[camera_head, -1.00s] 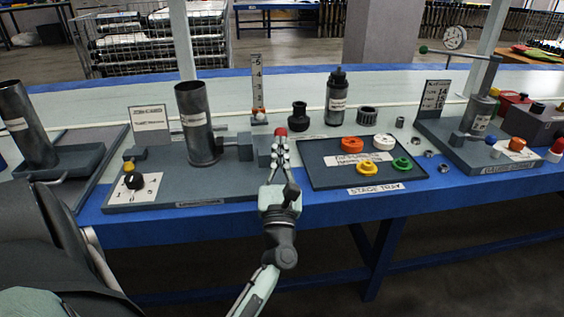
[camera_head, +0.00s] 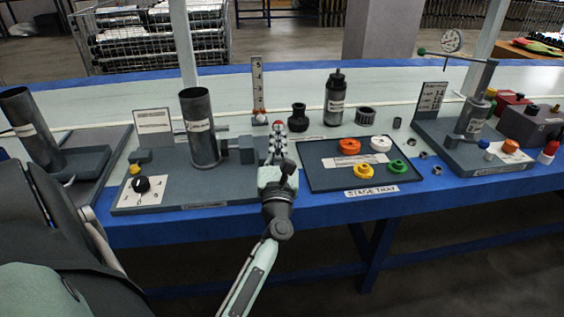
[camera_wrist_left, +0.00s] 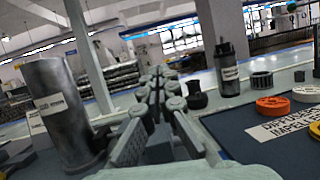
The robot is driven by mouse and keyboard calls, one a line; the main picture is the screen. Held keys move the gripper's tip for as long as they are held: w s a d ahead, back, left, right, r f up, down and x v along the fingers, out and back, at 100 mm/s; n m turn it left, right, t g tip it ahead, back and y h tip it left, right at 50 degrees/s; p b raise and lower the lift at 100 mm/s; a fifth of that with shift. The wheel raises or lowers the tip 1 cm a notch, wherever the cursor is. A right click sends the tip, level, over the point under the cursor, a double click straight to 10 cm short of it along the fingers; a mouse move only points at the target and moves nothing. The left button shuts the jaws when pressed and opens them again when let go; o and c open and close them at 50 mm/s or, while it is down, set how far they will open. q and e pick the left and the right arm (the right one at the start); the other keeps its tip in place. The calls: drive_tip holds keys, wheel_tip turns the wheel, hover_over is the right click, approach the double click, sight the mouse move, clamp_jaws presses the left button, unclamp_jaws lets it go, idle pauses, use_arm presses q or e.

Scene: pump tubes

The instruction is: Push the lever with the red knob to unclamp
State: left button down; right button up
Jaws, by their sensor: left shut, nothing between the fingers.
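The red knob (camera_head: 279,123) shows just beyond my left fingertips in the head view. Its lever is mostly hidden behind the gripper. My left gripper (camera_head: 278,134) is shut and empty, with its tips at the near side of the knob; whether they touch cannot be told. In the left wrist view the closed fingers (camera_wrist_left: 160,78) point forward and the knob cannot be made out. The grey clamp block (camera_head: 239,150) is left of the fingers, beside the upright dark tube (camera_head: 200,128) on its base plate (camera_head: 180,198). My right gripper is out of view.
The stage tray (camera_head: 320,184) with colored rings is close on the right of my left gripper. A black bottle (camera_head: 336,100) and a dark round fitting (camera_head: 298,118) stand behind. A scale post (camera_head: 258,88) rises behind the clamp. A gauge stand (camera_head: 472,125) is farther right.

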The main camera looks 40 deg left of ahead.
use_arm(q)
drive_tip(key=shift+x, duration=1.05)
drive_tip(key=shift+w+a+r+b, duration=0.25)
drive_tip(key=shift+w+a+b, duration=0.1)
drive_tip(key=shift+a, duration=0.3)
drive_tip(key=shift+w+a, duration=0.55)
drive_tip(key=shift+a, duration=0.05)
drive_tip(key=shift+w+a+r, duration=0.1)
drive_tip(key=shift+w+a, duration=0.15)
drive_tip(key=shift+a, duration=0.05)
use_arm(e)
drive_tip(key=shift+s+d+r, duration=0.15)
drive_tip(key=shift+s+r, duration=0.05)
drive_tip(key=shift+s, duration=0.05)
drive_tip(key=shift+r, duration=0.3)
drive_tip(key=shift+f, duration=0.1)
